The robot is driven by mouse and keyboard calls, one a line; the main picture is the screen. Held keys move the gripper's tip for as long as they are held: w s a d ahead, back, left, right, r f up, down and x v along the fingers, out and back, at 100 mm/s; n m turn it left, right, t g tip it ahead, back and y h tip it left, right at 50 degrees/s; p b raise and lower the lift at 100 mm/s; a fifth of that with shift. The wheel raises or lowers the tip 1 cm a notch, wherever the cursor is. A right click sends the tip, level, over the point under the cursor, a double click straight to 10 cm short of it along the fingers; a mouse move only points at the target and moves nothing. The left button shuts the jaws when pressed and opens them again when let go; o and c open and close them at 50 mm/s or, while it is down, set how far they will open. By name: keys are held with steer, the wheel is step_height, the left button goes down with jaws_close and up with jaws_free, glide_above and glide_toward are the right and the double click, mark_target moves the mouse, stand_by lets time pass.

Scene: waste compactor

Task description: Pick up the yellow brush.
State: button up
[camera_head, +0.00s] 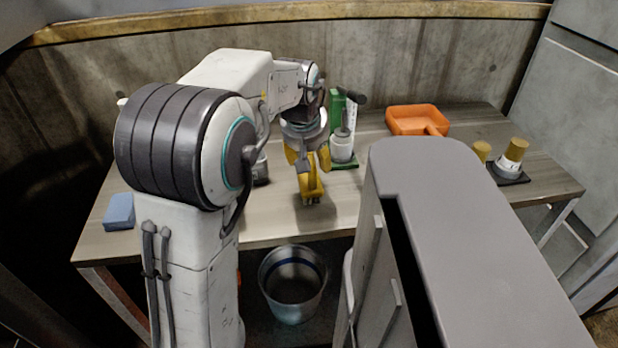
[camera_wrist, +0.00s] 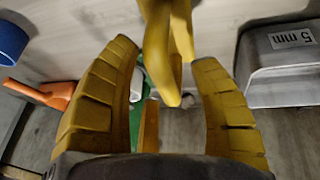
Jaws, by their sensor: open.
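The yellow brush (camera_head: 311,181) is on the wooden table near its front edge, directly below my gripper (camera_head: 307,159) in the head view. In the wrist view, a yellow curved part of the brush (camera_wrist: 172,48) shows between and just past the fingertips of my gripper (camera_wrist: 165,55). The two yellow fingers are spread, with visible gaps on either side of the brush. No firm contact shows. The brush's lower end is partly out of the wrist view, and its upper part is partly hidden by the fingers in the head view.
A green stand (camera_head: 337,107) with a white container (camera_head: 342,146) is close right of the brush. A blue block (camera_head: 118,211) lies left. A metal bucket (camera_head: 292,306) is below the table's front edge.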

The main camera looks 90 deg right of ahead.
steer(key=shift+o, duration=0.3)
jaws_close()
steer(key=shift+r, duration=0.1)
steer(key=shift+r, duration=0.1)
step_height(320, 180, up, 10)
steer(key=p, duration=0.3)
stand_by(0.5)
